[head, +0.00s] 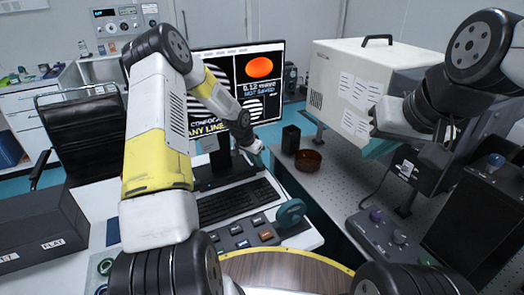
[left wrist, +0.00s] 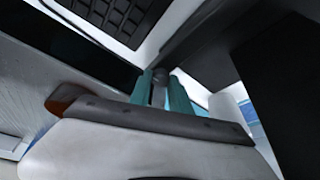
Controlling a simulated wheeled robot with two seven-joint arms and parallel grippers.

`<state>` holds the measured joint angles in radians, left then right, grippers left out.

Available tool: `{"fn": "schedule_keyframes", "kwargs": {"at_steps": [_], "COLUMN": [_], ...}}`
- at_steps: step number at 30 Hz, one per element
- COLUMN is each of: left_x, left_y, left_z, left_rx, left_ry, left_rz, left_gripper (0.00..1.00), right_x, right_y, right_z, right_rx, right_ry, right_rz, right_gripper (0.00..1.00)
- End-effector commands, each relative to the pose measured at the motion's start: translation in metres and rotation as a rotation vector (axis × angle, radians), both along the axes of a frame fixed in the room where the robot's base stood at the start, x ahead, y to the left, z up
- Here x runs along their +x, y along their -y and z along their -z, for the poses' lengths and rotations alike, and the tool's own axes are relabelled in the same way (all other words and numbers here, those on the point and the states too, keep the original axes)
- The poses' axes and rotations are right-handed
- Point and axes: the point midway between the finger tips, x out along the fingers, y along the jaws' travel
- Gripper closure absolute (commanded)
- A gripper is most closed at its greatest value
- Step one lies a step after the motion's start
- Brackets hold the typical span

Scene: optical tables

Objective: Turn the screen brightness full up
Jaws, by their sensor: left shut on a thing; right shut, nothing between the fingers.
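The monitor (head: 277,52) stands on the desk behind the keyboard. Its screen is lit, with an orange disc and striped round patterns. My left arm covers part of it. My left gripper (head: 257,160) is at the monitor's lower right corner. In the left wrist view its two teal fingers (left wrist: 158,88) are shut on a small grey knob (left wrist: 158,96); the fingers hide most of the knob, and its turn position cannot be told. My right gripper (head: 377,122) is at the right, in front of the white box, shut and empty, its fingertips hard to make out.
A keyboard (head: 238,201) lies in front of the monitor, with a button panel (head: 250,232) and teal wheel (head: 291,212) nearer. The white box (head: 345,75) stands on the perforated optical table (head: 330,205).

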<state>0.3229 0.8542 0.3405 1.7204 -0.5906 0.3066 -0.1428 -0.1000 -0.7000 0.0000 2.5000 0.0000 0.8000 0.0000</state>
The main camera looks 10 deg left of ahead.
Motion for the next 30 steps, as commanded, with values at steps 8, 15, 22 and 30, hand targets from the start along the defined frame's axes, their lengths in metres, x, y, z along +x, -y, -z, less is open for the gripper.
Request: {"fn": "schedule_keyframes", "kwargs": {"at_steps": [8,15,22,30], "left_x": [0.000,0.000,0.000,-0.006], "left_y": [0.000,0.000,0.000,-0.005], "left_z": [0.000,0.000,0.000,-0.019], "left_rx": [0.000,0.001,0.000,0.001], "left_ry": [0.000,-0.001,-0.001,0.002], "left_rz": [0.005,0.004,0.004,0.002], "left_gripper": [1.00,0.55,0.55,0.55], "right_x": [0.000,0.000,0.000,0.000], "right_y": [0.000,0.000,0.000,0.000], "right_z": [0.000,0.000,0.000,0.000], "right_rx": [0.000,0.000,0.000,0.000], "right_ry": [0.000,0.000,0.000,0.000], "right_rz": [0.000,0.000,0.000,0.000], "right_gripper": [1.00,1.00,1.00,1.00]}}
